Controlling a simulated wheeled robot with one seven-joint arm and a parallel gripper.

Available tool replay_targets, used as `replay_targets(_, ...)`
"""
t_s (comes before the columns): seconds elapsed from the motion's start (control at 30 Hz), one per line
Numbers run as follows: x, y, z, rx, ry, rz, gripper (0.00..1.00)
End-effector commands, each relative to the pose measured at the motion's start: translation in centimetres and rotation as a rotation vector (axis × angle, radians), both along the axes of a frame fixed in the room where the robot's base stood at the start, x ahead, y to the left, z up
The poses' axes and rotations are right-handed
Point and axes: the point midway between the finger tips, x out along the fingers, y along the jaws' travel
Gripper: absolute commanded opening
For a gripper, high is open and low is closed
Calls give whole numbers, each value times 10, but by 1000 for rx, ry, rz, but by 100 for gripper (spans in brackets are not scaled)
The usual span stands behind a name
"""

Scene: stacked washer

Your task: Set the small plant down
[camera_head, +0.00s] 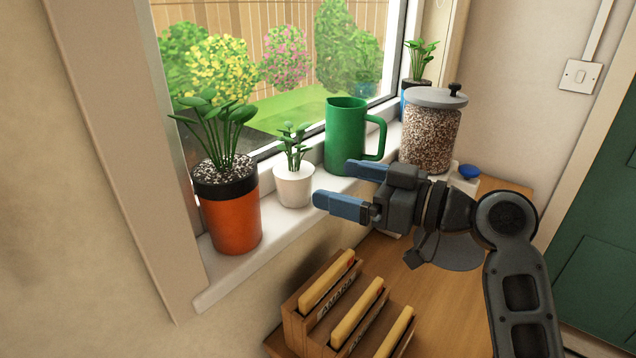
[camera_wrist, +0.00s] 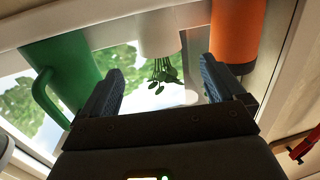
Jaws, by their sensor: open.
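The small plant (camera_head: 293,166) stands upright in a white pot on the windowsill (camera_head: 215,272), between the orange pot and the green jug. My gripper (camera_head: 338,188) is open and empty, with its blue-padded fingers pointing at the small plant from the right. A gap shows between the fingertips and the white pot in the head view. In the wrist view the picture is upside down; the white pot (camera_wrist: 157,35) with its green leaves shows beyond and between the open fingers (camera_wrist: 160,85).
A large plant in an orange pot (camera_head: 234,215) stands left of the small plant. A green jug (camera_head: 346,140) stands right of it. A jar (camera_head: 431,132) and another plant (camera_head: 418,60) are farther right. A wooden rack (camera_head: 300,325) with several upright pieces sits below the sill.

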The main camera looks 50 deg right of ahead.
Motion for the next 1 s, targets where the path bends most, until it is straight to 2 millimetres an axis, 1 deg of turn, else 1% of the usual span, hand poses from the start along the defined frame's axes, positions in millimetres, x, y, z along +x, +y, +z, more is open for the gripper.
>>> replay_targets(0.03, -7, -1, -1, 1, 0, -1, 96)
replay_targets(0.1, -14, -3, -1, 0, 0, -2, 96)
replay_targets(0.27, -22, -4, 1, 0, 0, 0, 96)
replay_targets(1.0, -23, -3, 1, 0, 0, 1, 96)
